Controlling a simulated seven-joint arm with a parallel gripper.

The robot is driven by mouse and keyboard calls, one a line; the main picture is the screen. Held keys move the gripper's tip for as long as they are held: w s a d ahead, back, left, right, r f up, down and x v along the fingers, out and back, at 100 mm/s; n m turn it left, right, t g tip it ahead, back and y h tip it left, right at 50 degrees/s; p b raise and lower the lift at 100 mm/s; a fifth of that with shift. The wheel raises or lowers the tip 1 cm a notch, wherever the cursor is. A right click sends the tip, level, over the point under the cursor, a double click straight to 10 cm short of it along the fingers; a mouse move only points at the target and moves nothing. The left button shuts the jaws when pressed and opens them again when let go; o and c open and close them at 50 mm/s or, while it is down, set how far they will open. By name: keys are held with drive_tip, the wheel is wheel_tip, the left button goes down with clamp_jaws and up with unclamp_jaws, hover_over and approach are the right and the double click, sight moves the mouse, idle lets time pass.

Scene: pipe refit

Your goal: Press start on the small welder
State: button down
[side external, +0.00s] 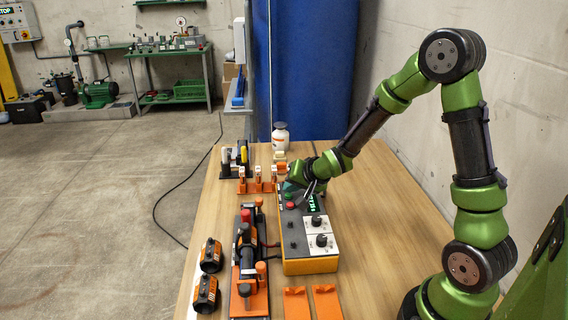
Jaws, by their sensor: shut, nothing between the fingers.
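The small welder (292,246) is a box with a dark grey top and orange-yellow sides on the wooden table. My gripper (306,193) is over the far end of the welder's top, close to the buttons and display. Its fingers are shut and hold nothing. It partly hides the far end of the panel. I cannot tell whether the fingertips touch the panel.
Left of the welder stands an orange clamp fixture (249,302) with black and red parts. Two black-and-orange couplings (206,294) lie left of it. Two orange plates (326,303) lie in front. An orange rack (258,186) and a white bottle (280,137) stand behind.

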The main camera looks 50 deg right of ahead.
sight(292, 198)
drive_tip(key=shift+f, duration=0.4)
idle(0.4)
drive_tip(key=shift+r, duration=0.9)
drive_tip(key=shift+r, duration=0.1)
wheel_tip(292, 198, up, 5)
drive_tip(key=shift+f, duration=0.1)
idle(0.8)
